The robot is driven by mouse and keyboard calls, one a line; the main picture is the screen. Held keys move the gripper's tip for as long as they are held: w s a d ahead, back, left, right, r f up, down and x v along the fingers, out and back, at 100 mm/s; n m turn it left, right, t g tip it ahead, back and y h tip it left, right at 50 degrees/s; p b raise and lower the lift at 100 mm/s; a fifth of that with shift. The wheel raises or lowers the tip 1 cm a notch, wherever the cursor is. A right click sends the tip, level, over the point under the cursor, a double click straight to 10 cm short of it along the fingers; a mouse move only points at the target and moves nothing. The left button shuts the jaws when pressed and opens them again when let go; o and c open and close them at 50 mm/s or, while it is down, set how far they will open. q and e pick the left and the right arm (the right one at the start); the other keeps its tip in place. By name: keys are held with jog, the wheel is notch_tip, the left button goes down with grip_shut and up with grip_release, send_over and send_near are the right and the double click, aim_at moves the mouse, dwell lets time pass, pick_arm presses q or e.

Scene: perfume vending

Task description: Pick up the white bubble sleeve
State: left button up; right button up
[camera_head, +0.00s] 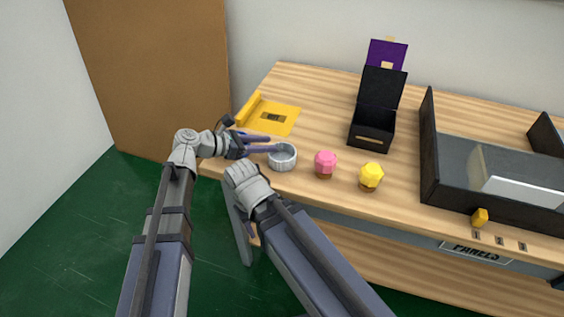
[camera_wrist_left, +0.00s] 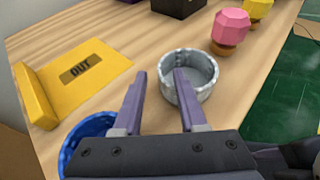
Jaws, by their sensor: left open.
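The white bubble sleeve (camera_head: 282,163) is a short, hollow, pale ring standing upright near the table's front edge. It also shows in the left wrist view (camera_wrist_left: 192,101), with its open top facing up. My left gripper (camera_head: 273,144) is open and empty, its purple fingers pointing at the sleeve from the left. In the left wrist view, one finger of my gripper (camera_wrist_left: 160,75) overlaps the sleeve's left rim and the other is left of it. I cannot tell whether they touch. My right arm's wrist is bent near the table edge; its jaws are not clear.
A yellow OUT tray (camera_head: 281,108) lies behind the gripper. A blue round rim (camera_wrist_left: 72,133) is at the wrist view's lower left. Pink (camera_head: 325,162) and yellow (camera_head: 371,175) faceted bottles stand right of the sleeve. A black open box (camera_head: 372,129) and a dark bin (camera_head: 429,160) are farther right.

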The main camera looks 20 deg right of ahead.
pick_arm(q)
jog(key=shift+x, duration=0.9)
grip_shut()
